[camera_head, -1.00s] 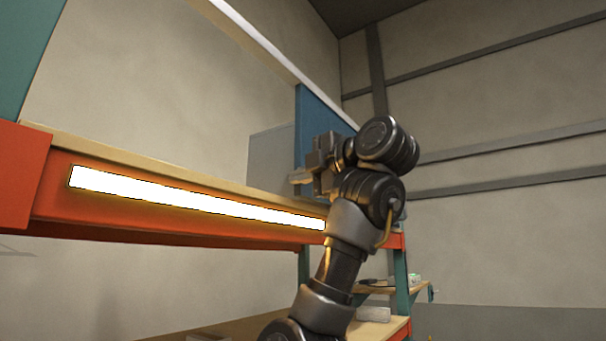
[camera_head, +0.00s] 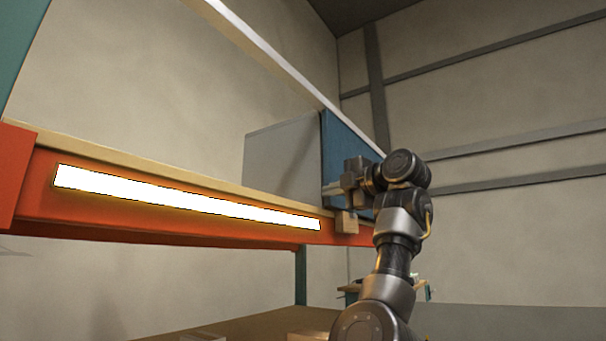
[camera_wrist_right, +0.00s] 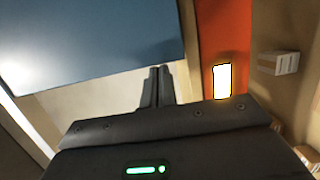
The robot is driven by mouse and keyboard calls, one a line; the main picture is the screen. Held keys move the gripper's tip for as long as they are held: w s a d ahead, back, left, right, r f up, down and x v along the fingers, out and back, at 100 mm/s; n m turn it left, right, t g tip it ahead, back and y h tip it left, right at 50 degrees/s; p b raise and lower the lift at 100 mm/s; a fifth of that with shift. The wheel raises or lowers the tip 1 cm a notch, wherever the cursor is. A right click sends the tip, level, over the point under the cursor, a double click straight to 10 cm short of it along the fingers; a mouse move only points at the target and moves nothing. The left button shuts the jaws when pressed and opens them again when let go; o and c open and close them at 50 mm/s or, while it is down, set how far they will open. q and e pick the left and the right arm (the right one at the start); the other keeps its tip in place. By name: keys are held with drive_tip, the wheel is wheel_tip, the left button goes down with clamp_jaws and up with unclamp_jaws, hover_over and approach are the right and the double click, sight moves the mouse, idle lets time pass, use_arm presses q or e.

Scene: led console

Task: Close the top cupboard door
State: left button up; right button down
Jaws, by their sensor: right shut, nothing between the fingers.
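The cupboard stands on the upper shelf in the head view, with a grey side (camera_head: 280,160) and a blue door panel (camera_head: 345,140) at its right. In the right wrist view a large blue-grey panel (camera_wrist_right: 95,40), likely this door, fills the upper left. I cannot tell how far the door stands from the cupboard's front. My right gripper (camera_head: 330,190) is in front of the door's lower part and hides some of it. Its fingers are together and empty in the wrist view (camera_wrist_right: 157,85), close to the panel's lower edge; contact cannot be told. My left gripper is not in view.
An orange beam with a lit white strip (camera_head: 190,198) runs along the shelf's front edge, below my right gripper. A small tan block (camera_head: 346,222) shows under the gripper. A lower wooden surface (camera_head: 250,325) lies beneath. A small box (camera_wrist_right: 278,62) shows in the wrist view.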

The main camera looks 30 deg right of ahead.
drive_tip(key=shift+r, duration=0.1)
idle(0.4)
drive_tip(key=s+a+b, duration=0.1)
drive_tip(key=s+b, duration=0.7)
drive_tip(key=s, duration=0.3)
drive_tip(key=shift+s+a, duration=0.25)
drive_tip(key=shift+a, duration=0.05)
drive_tip(key=shift+d, duration=0.1)
